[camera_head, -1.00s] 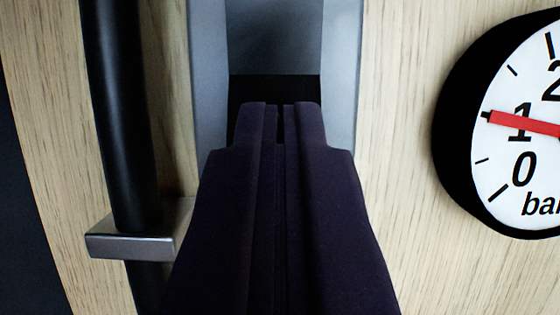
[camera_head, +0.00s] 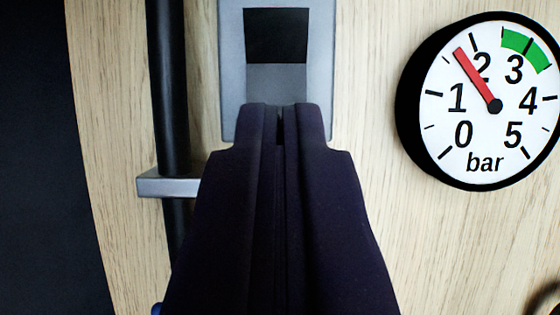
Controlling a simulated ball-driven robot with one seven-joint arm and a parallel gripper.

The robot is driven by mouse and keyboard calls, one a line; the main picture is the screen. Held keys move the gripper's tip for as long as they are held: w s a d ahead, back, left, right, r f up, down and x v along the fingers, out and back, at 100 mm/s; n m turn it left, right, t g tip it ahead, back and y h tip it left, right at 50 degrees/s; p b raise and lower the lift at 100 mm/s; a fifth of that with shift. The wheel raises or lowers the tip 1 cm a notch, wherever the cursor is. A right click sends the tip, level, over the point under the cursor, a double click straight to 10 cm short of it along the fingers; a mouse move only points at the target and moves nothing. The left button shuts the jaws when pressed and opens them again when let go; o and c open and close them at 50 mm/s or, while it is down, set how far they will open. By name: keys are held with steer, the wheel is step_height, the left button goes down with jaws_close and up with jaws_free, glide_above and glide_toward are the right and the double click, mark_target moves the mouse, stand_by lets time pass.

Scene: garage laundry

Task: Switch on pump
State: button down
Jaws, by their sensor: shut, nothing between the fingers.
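The pump switch is a grey plate (camera_head: 231,75) on the wooden panel with a rocker (camera_head: 276,82) in it. The rocker's upper part shows black and its lower part grey. My gripper (camera_head: 281,108) is shut and empty, its dark fingertips over the lower part of the switch plate. They hide the plate's lower edge, and I cannot tell if they touch it. A round pressure gauge (camera_head: 485,140) marked in bar is to the right. Its red needle (camera_head: 476,77) points a little below 2.
A black vertical pipe (camera_head: 168,80) with a grey bracket (camera_head: 165,186) runs left of the switch. A green band (camera_head: 525,48) lies near 3 on the gauge. The wood between switch and gauge is bare. A dark area lies beyond the panel's left edge.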

steer(key=f+v, duration=0.1)
steer(key=v, duration=0.6)
steer(key=shift+f, duration=0.4)
steer(key=shift+w, duration=0.1)
